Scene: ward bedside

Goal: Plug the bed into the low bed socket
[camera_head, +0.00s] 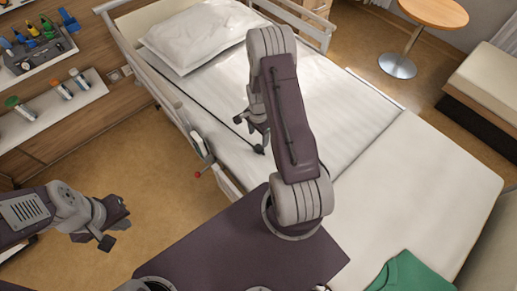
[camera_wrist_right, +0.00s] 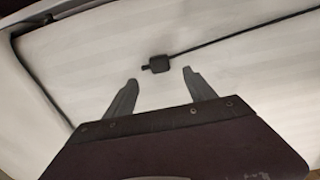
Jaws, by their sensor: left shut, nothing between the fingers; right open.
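The black plug (camera_wrist_right: 158,64) lies on the white bed sheet, with its black cable (camera_wrist_right: 240,42) running off to the right in the right wrist view. In the head view the cable (camera_head: 195,98) crosses the bed beside the pillow. My right gripper (camera_wrist_right: 162,86) is open and empty, with the plug just beyond the gap between its fingertips. It also shows in the head view (camera_head: 252,132) over the bed. Two wall outlets (camera_head: 120,74) show on the wood panel left of the bed; I cannot tell which is the low bed socket. My left gripper (camera_head: 116,225) is shut and empty above the floor.
The bed rail (camera_head: 165,100) stands between the mattress and the wall panel. A red-tipped lever (camera_head: 197,174) sticks out from the bed side. Shelves with coloured items (camera_head: 40,40) are at upper left. Floor (camera_head: 140,150) is clear between bed and shelves. Green cloth (camera_head: 410,275) lies lower right.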

